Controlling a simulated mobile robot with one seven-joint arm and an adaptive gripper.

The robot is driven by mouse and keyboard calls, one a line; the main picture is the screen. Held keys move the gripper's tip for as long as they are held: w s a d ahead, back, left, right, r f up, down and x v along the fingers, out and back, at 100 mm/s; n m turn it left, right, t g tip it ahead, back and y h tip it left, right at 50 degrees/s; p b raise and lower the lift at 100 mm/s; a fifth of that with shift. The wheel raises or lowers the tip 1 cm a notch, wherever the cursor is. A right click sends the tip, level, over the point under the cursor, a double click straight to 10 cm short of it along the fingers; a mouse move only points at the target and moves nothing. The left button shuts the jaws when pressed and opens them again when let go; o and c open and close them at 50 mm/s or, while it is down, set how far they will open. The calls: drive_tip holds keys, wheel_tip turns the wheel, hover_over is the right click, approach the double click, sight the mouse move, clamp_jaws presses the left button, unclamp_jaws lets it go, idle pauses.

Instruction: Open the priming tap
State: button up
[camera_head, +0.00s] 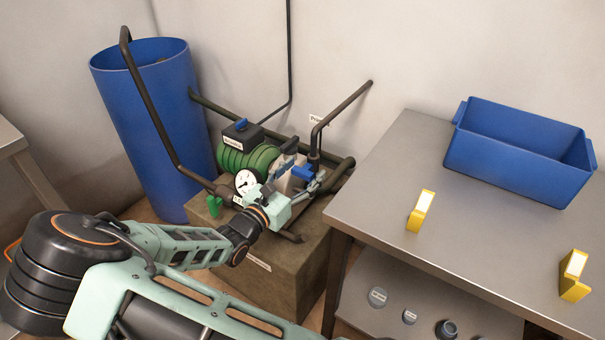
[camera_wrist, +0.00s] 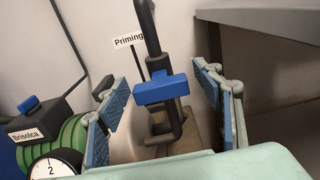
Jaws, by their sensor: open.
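The priming tap has a blue bar handle (camera_wrist: 162,91) on a dark vertical pipe, under a white "Priming" label (camera_wrist: 129,40). In the wrist view the handle lies crosswise to the pipe, almost level. It also shows as a small blue patch in the head view (camera_head: 303,173), partly hidden by my gripper. My gripper (camera_wrist: 163,97) is open, with one blue-padded finger left of the handle and one right. I see a gap on both sides, so neither finger appears to touch it. How far the fingertips reach along the handle's depth is unclear.
A green pump (camera_head: 248,158) with a blue-topped box and a round gauge (camera_head: 245,181) stands left of my gripper. A green-handled tap (camera_head: 214,206) is lower left. A blue barrel (camera_head: 155,125) stands behind. A steel table (camera_head: 385,185) with a blue bin (camera_head: 518,155) is at right.

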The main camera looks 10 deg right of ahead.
drive_tip(key=c, duration=1.2)
